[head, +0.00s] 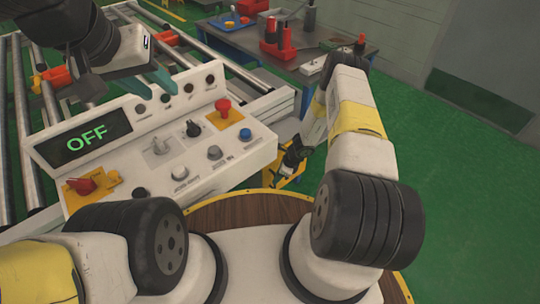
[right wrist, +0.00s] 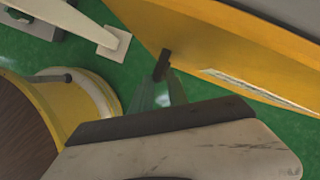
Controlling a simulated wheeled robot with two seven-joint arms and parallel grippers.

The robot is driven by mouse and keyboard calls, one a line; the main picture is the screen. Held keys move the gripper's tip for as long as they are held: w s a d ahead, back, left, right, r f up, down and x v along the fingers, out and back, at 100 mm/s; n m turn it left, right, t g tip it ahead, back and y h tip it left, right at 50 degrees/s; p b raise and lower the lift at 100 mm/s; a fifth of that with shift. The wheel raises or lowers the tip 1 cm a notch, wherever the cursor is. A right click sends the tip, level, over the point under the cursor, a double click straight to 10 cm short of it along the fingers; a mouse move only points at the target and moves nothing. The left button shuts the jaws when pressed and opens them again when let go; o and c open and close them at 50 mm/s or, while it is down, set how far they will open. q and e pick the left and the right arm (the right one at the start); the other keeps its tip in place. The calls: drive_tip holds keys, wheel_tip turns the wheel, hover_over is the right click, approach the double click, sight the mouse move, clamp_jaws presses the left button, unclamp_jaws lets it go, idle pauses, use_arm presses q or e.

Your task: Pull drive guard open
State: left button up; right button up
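A yellow panel (right wrist: 220,45), which looks like the drive guard, crosses the top right of the right wrist view. A dark handle-like bar (right wrist: 164,62) stands at its near edge. My right gripper (right wrist: 163,80) has its greenish fingers apart, with the bar's lower end at the fingertips; I cannot tell whether they touch it. In the head view my right gripper (head: 293,160) is low beside the console, small and partly hidden by my arm. My left gripper (head: 150,84) is open and empty above the console's back edge, its teal fingers apart.
The control console (head: 150,165) has a display reading OFF (head: 87,142), a red button (head: 223,108), a red switch (head: 82,185) and several knobs. Roller conveyors (head: 20,110) lie behind it. A workbench (head: 265,65) holds red tools. Green floor (head: 440,170) is clear at right.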

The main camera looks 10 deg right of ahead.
drive_tip(key=shift+x, duration=1.5)
clamp_jaws()
